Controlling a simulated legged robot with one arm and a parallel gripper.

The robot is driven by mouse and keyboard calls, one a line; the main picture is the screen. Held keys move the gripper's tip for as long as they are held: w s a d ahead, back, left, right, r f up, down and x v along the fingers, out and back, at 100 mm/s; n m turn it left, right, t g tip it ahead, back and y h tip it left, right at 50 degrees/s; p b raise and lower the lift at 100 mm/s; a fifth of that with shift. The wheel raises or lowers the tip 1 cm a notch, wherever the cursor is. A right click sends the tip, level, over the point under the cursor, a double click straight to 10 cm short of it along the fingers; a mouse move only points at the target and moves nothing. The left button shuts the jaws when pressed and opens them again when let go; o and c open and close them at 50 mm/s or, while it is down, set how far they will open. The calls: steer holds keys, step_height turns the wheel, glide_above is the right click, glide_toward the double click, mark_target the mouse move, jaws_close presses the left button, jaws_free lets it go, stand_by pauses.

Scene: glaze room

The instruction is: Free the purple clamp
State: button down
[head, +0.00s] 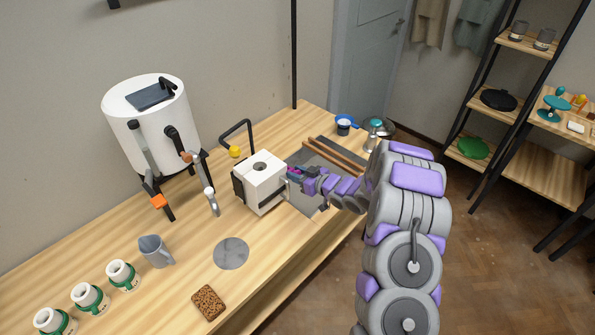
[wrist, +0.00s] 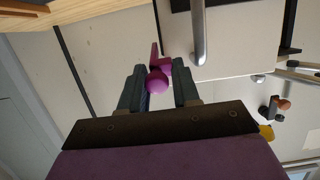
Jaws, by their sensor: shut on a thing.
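The purple clamp (wrist: 157,80) shows in the wrist view as a magenta knob and a flat upright part. My gripper (wrist: 158,88) has its two dark fingers on either side of the knob and is shut on it. The upright part is close beside a white block's edge; I cannot tell if they touch. In the head view, the clamp (head: 294,170) is a small magenta patch at the right side of the white block (head: 262,184), which has a round hole on top. My gripper (head: 298,172) reaches in from the right and hides much of it.
A white tank (head: 150,115) with a tap stands behind on the wooden table.

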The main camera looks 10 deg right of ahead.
steer(key=shift+w+d+r, duration=0.15)
steer(key=shift+w+r, duration=0.1)
steer(key=shift+r, duration=0.05)
steer(key=c, duration=1.1)
jaws_free()
steer(key=shift+f, duration=0.15)
steer(key=shift+o, duration=0.2)
steer(key=p+v, duration=0.2)
steer(key=v, duration=1.5)
steer(key=shift+s+d, duration=0.15)
steer(key=shift+d, duration=0.05)
steer(key=shift+f, duration=0.1)
